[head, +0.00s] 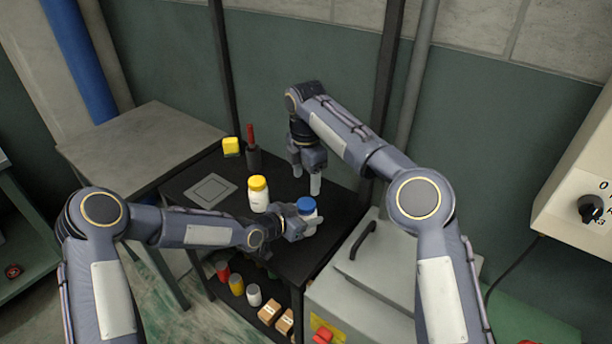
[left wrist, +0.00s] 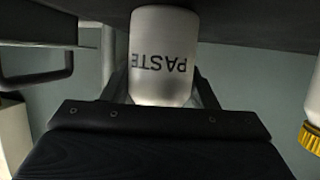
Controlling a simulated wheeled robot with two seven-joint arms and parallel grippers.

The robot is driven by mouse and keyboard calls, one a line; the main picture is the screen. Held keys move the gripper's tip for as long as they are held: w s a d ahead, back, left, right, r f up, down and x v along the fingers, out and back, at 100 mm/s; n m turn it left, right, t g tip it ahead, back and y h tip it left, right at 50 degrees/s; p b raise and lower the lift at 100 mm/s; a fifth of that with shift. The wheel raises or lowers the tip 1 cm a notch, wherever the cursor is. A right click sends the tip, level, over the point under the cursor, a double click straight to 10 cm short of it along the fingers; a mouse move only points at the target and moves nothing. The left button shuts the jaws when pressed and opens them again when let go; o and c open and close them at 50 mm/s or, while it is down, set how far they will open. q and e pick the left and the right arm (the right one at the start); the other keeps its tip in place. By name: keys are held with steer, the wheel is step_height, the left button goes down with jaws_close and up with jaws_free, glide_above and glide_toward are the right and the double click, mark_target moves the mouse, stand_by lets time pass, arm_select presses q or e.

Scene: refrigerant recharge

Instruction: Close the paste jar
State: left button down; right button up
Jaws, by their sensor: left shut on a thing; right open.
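The paste jar (head: 310,214) is white with a blue lid (head: 306,204) on its top, and stands upright at the right part of the black table. How tightly the lid sits cannot be told. My left gripper (head: 298,224) is shut around the jar's body from the left. In the left wrist view the jar (left wrist: 162,60) shows its PASTE label upside down between the fingers; its lid is hidden there.
A white jar with a yellow cap (head: 258,194) stands left of the paste jar. A dark cup with a red-handled tool (head: 252,150), a yellow block (head: 231,146) and a grey square plate (head: 210,190) are farther back. A grey handled case (head: 375,270) stands at right.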

mark_target(306, 203)
steer(key=shift+f, duration=4)
steer(key=c, duration=1)
steer(key=m, duration=0.6)
steer(key=shift+m, duration=0.3)
steer(key=o, duration=1.1)
steer(key=shift+c, duration=0.2)
